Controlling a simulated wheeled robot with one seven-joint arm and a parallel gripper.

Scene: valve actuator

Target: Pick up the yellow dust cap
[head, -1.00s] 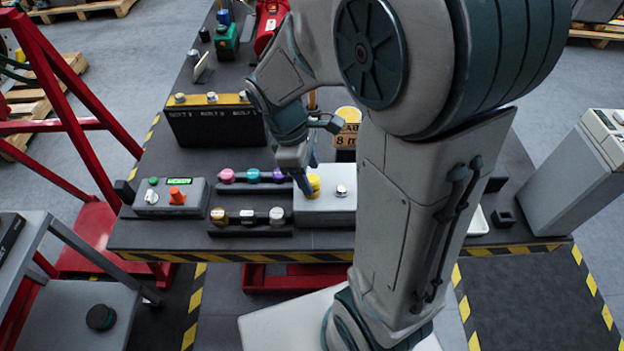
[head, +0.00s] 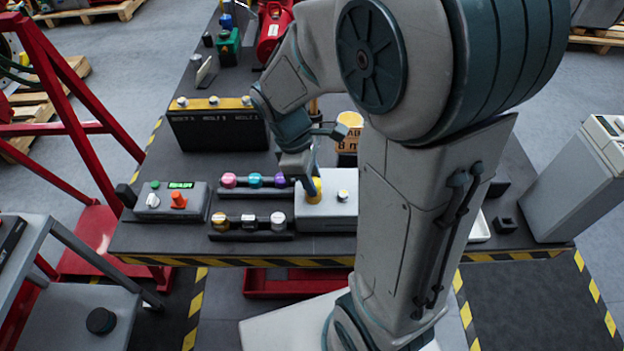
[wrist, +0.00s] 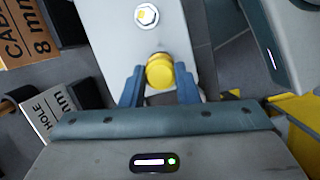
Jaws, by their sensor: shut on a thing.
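The yellow dust cap (wrist: 159,72) sits between the two blue fingers of my gripper (wrist: 160,84) in the wrist view. The fingers are shut on its sides. In the head view the cap (head: 314,190) shows at the left part of a light grey block (head: 330,212), with my gripper (head: 308,188) coming down on it from above. The cap is at the block's top; I cannot tell whether it still touches the block. A silver hex fitting (wrist: 146,15) stands on the same block beside the cap.
Racks left of the block hold pink, teal and purple knobs (head: 254,181) and several metal-topped pieces (head: 249,222). A control box (head: 170,202) stands farther left. A black bolt box (head: 218,125) and an orange labelled bin (head: 348,130) stand behind.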

